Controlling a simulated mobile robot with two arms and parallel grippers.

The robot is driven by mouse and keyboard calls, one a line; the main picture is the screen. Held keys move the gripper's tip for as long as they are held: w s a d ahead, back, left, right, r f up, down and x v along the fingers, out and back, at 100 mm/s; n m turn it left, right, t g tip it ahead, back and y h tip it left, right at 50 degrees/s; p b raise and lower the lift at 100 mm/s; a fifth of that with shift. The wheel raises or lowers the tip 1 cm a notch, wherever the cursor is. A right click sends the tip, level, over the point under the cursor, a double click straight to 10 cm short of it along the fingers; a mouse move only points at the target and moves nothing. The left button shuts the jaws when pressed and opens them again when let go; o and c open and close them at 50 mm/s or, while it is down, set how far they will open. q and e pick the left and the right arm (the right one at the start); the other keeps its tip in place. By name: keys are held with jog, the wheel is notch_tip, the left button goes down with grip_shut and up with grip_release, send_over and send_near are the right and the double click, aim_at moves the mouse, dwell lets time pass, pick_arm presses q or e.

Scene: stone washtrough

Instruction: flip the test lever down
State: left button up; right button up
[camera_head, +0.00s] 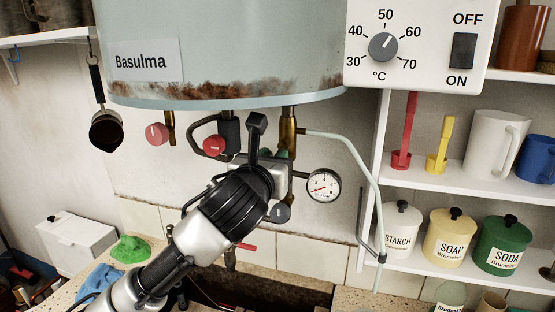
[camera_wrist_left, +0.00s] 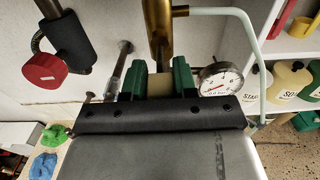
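My left gripper (camera_head: 273,158) is below the boiler, at the brass pipe (camera_head: 288,125) and beside the pressure gauge (camera_head: 323,185). In the left wrist view its green fingers (camera_wrist_left: 158,82) stand apart, with something pale between them below the brass pipe (camera_wrist_left: 158,30). I cannot tell whether they grip it. The test lever cannot be made out for certain; my wrist hides much of the fittings. A red handle (camera_head: 245,247) shows under my wrist, and a grey round knob (camera_head: 280,212) beside it. My right gripper is not in view.
The rusty boiler (camera_head: 225,50) hangs just above. Red knobs (camera_head: 157,133) and (camera_head: 214,145) sit left of the gripper. A pale thin pipe (camera_head: 360,165) curves down at right. Shelves with a starch canister (camera_head: 401,225) stand further right. A green cloth (camera_head: 131,248) lies lower left.

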pick_arm(q)
grip_shut()
jog(key=shift+f+b, duration=0.3)
jog(key=shift+b, duration=0.35)
jog(key=shift+w+d+f+t+h+b, duration=0.15)
jog(key=shift+f+t+h+b, duration=0.2)
jog(key=shift+t+b, duration=1.1)
jog(key=shift+w+f+t+h+b, duration=0.1)
jog(key=shift+f+t+h+b, duration=0.25)
jog(key=shift+b, duration=2.1)
jog(key=shift+w+d+f+t+h+b, duration=0.15)
jog(key=shift+f+t+b, duration=0.55)
jog(key=shift+b, duration=1.25)
jog(key=shift+a+r, duration=0.1)
jog(key=shift+r, duration=0.1)
jog(key=o, duration=0.7)
grip_release()
jog(key=shift+r, duration=0.1)
jog(key=shift+c, duration=0.2)
jog(key=b+v, duration=0.2)
jog(key=v, duration=0.8)
jog(key=shift+s+f+b, duration=0.2)
jog(key=shift+f+b, duration=0.2)
